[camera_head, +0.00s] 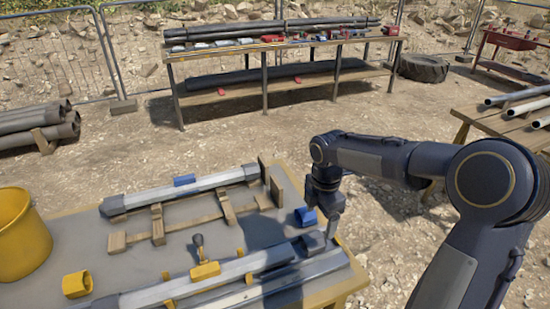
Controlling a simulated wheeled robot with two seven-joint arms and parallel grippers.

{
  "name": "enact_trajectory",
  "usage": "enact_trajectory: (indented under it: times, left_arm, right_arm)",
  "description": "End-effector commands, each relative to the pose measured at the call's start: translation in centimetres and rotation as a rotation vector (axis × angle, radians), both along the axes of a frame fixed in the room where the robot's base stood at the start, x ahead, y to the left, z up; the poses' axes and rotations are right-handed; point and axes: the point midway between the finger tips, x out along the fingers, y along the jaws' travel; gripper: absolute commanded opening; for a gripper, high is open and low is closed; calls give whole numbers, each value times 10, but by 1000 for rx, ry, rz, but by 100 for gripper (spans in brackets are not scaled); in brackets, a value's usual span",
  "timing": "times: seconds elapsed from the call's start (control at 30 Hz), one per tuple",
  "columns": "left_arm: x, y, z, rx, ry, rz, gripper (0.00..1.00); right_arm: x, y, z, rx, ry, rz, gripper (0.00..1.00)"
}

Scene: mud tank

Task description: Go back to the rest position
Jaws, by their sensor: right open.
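My right arm comes in from the right and bends down over the right end of the near table (60,240). Its right gripper (331,232) points down there, beside the dark end of a long grey bar, and is open. I see nothing between its fingers; whether the fingertips touch the table or bar I cannot tell. A blue hollow piece (305,217) lies just left of the gripper, partly close behind it. My left gripper is not in view.
A yellow bucket (22,240) and a yellow hollow piece (77,284) are on the left. A grey bar (190,188) with a blue clip (185,180) lies on wooden supports. A yellow clamp with a handle (203,268) sits on the front bar (165,292). A pipe table (510,120) stands right.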

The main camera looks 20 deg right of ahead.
Motion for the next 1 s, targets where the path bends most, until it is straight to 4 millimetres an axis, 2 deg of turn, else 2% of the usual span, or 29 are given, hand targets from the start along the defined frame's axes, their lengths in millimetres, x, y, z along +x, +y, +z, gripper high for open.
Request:
enact_trajectory:
  times: [0.13,0.23,0.37,0.4,0.5,0.6,0.73,0.9,1.0]
  left_arm:
    - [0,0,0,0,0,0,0]
    - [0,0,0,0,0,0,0]
    - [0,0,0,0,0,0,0]
    - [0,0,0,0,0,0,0]
    - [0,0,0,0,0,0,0]
    - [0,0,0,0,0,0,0]
    - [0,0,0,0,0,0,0]
    - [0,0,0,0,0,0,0]
    - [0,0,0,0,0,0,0]
  right_arm:
    - [-5,1,5,4,-10,-34,80]
    - [-23,3,20,19,-41,-158,80]
    - [-68,10,46,86,-107,-470,80]
    - [-85,14,53,120,-126,-587,80]
    - [-126,25,62,225,-158,-881,80]
    - [-162,37,64,352,-165,-1165,80]
    - [-197,53,58,513,-133,-1464,80]
    - [-220,68,50,652,-74,-1687,80]
    - [-224,71,48,682,-58,-1734,80]
